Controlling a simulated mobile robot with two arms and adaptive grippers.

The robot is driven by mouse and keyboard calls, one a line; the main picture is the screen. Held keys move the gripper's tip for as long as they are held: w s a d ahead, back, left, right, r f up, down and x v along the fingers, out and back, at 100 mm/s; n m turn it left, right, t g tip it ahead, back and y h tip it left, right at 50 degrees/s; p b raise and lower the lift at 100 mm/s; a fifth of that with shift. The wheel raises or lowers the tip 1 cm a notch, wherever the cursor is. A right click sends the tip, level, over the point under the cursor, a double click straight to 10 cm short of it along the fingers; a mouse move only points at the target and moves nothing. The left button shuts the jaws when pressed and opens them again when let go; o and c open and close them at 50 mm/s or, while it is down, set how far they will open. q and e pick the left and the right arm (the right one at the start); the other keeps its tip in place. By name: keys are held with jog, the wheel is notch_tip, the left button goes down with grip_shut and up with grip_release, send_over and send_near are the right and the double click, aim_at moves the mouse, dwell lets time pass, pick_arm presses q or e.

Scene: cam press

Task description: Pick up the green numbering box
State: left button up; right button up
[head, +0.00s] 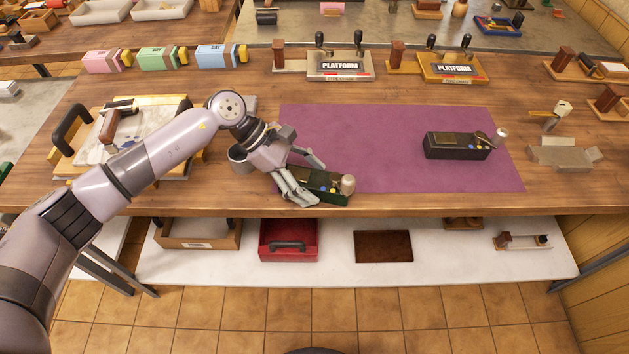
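The green numbering box (327,185) is a dark green block with a brass-coloured top plate, a small blue and a yellow spot, and a pale round knob at its right end. It sits at the workbench's front edge, by the front left part of the purple mat (390,140). My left gripper (317,183) reaches over its left end, one finger behind it and the others in front. The fingers look spread; contact with the box is not clear. The fingers hide its left part. My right gripper is not in view.
A similar black box (455,146) stands on the mat's right. A grey cup (239,158) is close beside my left wrist. Two PLATFORM devices (341,66) (453,67) stand behind the mat. A lower shelf holds a red case (288,239). The mat's middle is clear.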

aim_at(310, 177)
pick_arm(q)
jog(key=c, duration=0.5)
jog(key=shift+r, duration=0.1)
grip_shut()
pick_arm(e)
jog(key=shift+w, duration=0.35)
